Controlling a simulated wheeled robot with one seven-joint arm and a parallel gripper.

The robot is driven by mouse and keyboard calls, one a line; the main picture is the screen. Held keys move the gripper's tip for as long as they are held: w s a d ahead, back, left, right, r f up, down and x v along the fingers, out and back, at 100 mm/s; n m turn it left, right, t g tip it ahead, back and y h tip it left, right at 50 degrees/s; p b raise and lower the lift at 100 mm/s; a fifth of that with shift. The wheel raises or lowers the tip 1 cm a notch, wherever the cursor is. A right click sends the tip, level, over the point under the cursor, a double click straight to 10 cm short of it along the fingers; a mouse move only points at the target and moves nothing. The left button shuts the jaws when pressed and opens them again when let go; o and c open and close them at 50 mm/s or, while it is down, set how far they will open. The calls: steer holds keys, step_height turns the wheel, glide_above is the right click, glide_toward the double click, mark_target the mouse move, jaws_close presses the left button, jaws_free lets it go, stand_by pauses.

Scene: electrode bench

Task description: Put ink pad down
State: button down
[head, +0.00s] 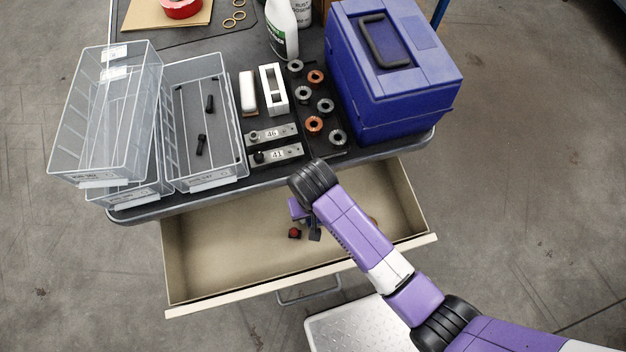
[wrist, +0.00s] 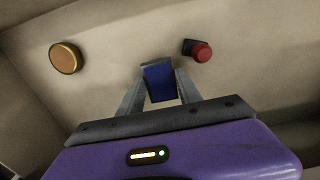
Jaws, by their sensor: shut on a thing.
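My gripper (wrist: 160,88) is shut on a small blue block, the ink pad (wrist: 159,82), held between its two grey fingers in the wrist view. In the head view my gripper (head: 313,232) reaches down into the open beige drawer (head: 225,265), right of its middle. The ink pad is not clearly visible there, as my wrist and fingers cover it. I cannot tell whether the pad touches the drawer floor. A red-knobbed dark stamp (wrist: 200,51) lies close beside the gripper; it also shows in the head view (head: 295,233).
A round orange-brown tin (wrist: 66,57) lies in the drawer on the other side of the gripper. The drawer's left part is clear. The bench edge (head: 190,208) overhangs the drawer's back. Clear bins (head: 100,125) and a blue toolbox (head: 395,80) stand on the bench.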

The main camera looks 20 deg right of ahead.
steer(key=shift+f, duration=0.75)
steer(key=shift+f, duration=0.15)
steer(key=c, duration=0.8)
jaws_free()
step_height(320, 180, up, 12)
steer(key=shift+r+p, duration=0.15)
steer(key=shift+p, duration=0.8)
